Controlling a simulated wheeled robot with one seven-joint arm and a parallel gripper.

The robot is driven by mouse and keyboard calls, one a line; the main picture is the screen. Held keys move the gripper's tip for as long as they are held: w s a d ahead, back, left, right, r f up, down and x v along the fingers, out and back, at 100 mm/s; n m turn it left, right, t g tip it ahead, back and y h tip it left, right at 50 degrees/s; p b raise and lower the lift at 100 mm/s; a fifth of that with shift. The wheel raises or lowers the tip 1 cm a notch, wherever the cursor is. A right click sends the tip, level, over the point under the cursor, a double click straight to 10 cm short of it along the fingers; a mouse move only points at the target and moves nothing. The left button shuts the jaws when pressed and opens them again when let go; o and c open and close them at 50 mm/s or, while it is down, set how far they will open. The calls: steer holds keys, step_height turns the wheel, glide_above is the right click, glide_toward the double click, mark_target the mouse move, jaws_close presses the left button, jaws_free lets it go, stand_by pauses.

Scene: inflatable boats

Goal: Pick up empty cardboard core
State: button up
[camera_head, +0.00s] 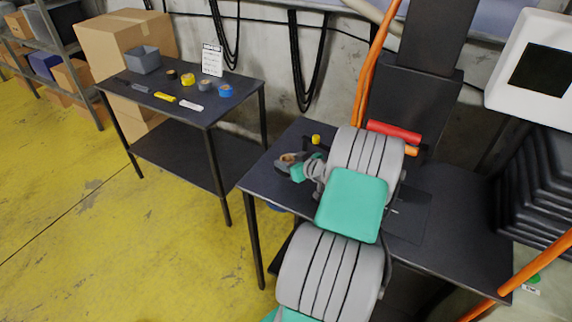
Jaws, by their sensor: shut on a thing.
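My gripper (286,164) is at the left end of my grey and teal arm, above the left part of the nearer dark table (262,184). A small brown ring, seemingly the cardboard core (288,157), shows between its dark fingers. The gripper is shut on it. The fingers hide part of the core, and I cannot tell whether it touches the tabletop.
A second dark table (150,88) at the left holds a grey bin (143,59), several tape rolls and a sign (212,60). A red cylinder (394,131) and a small yellow object (316,139) are behind my arm. Yellow floor is clear at left.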

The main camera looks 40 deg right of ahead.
steer(key=c, duration=0.5)
